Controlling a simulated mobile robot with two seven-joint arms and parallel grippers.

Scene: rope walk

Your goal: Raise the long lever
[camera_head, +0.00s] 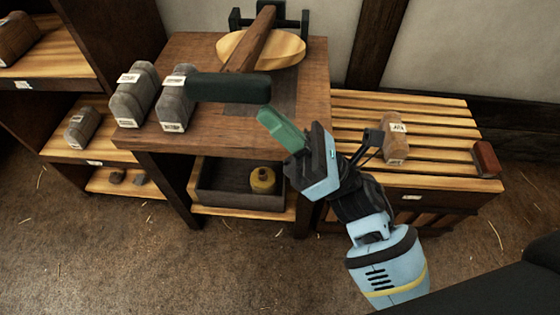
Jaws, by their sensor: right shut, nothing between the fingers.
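The long lever (250,47) is a brown wooden beam on the workbench. It runs from a dark metal bracket (291,16) at the back, over a round pale wooden disc (228,48), to a dark green-black crosswise grip (228,87) at its front end. How far the grip stands above the bench top cannot be told. My right gripper (272,120) has green fingers, which are shut and empty. In the picture its fingertips are just below and right of the grip's right end, with a visible gap. My left gripper is out of view.
Two grey labelled weights (134,95) (178,100) stand on the workbench (300,95) left of the grip. A slatted bench (440,120) at right holds a tan block (395,140) and a red-brown block (485,158). A dark tray (215,190) with a yellowish weight (262,180) sits below.

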